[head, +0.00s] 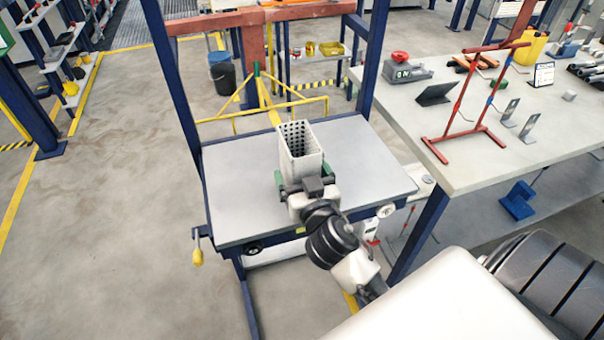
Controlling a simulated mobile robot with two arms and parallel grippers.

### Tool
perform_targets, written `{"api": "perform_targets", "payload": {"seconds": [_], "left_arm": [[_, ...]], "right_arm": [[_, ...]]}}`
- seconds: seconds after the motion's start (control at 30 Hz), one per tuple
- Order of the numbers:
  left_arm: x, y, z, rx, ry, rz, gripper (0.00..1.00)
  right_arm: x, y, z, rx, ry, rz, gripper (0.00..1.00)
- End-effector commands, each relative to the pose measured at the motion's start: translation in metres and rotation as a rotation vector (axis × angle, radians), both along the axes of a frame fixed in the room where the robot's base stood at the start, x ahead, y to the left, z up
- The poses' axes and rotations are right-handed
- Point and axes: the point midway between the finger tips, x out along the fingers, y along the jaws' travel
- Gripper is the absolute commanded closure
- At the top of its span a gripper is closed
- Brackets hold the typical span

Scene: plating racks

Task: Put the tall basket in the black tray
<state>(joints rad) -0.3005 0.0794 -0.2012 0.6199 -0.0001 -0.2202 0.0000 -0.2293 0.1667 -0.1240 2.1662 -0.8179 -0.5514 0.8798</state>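The tall basket (304,165) is a pale grey, upright box with rows of holes, open at the top. It is in the middle of the head view, over the grey tabletop. I cannot make out a black tray in this view. My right gripper is out of view.
The grey table (240,190) is otherwise bare, framed by blue posts and a yellow rail (262,108) behind. A light bench (480,160) at right holds a red frame (462,110), a scale (404,70) and a dark tablet-like panel (435,94). Open floor lies left.

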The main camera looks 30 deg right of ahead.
Motion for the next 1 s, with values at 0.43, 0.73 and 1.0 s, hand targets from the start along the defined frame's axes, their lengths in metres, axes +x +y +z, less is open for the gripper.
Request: {"api": "perform_targets", "payload": {"seconds": [0.43,0.73,1.0], "left_arm": [[0.0,0.0,-0.005,0.0,-0.001,0.0,0.07],[0.001,0.0,-0.024,0.0,-0.001,0.001,0.07],[0.001,0.0,-0.032,0.001,-0.001,0.002,0.07]], "right_arm": [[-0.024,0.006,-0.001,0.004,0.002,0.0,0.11],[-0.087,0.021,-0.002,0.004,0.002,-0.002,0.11],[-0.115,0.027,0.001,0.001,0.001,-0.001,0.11]]}}
